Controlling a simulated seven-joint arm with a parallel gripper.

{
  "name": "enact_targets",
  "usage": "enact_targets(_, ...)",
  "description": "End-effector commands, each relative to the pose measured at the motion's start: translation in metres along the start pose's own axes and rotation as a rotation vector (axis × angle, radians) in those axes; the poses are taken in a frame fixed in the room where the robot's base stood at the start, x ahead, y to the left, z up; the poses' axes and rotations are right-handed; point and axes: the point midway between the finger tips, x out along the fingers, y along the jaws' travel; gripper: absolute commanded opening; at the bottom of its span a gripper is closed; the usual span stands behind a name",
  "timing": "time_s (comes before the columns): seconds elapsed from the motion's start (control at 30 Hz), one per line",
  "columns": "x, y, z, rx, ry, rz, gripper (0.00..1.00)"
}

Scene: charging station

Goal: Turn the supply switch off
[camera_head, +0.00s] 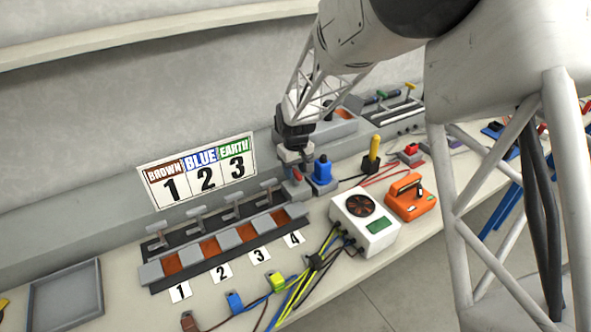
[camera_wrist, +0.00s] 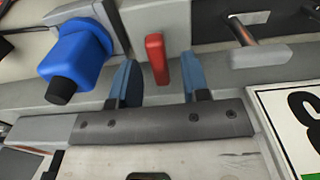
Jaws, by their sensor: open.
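The supply switch appears to be the red lever (camera_wrist: 156,57) on a grey housing in the wrist view. My gripper (camera_wrist: 158,80) is open, with one blue-grey finger to each side of the lever and gaps between. I cannot tell whether the fingertips reach level with it in depth. In the head view my gripper (camera_head: 296,158) is over the grey box beside the blue plug, and a small red part of the switch (camera_head: 297,176) shows just under it.
A blue plug (camera_wrist: 75,55) stands close to the left finger; it also shows in the head view (camera_head: 322,170). A metal handle (camera_wrist: 241,32) is to the right. A white charger box with a fan (camera_head: 364,220), an orange case (camera_head: 408,199) and a row of numbered slots (camera_head: 213,247) are nearby.

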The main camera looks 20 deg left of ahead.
Motion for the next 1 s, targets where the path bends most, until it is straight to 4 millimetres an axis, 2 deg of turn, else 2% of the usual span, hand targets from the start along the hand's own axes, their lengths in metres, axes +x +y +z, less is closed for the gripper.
enact_targets(0.17, -0.013, 0.000, -0.001, 0.000, 0.003, 0.001, 0.43)
enact_targets(0.6, -0.064, 0.000, 0.000, 0.000, 0.001, 0.000, 0.43)
enact_targets(0.8, -0.075, 0.000, 0.000, 0.000, 0.000, 0.000, 0.43)
enact_targets(1.0, -0.076, 0.000, 0.000, 0.000, 0.000, 0.000, 0.43)
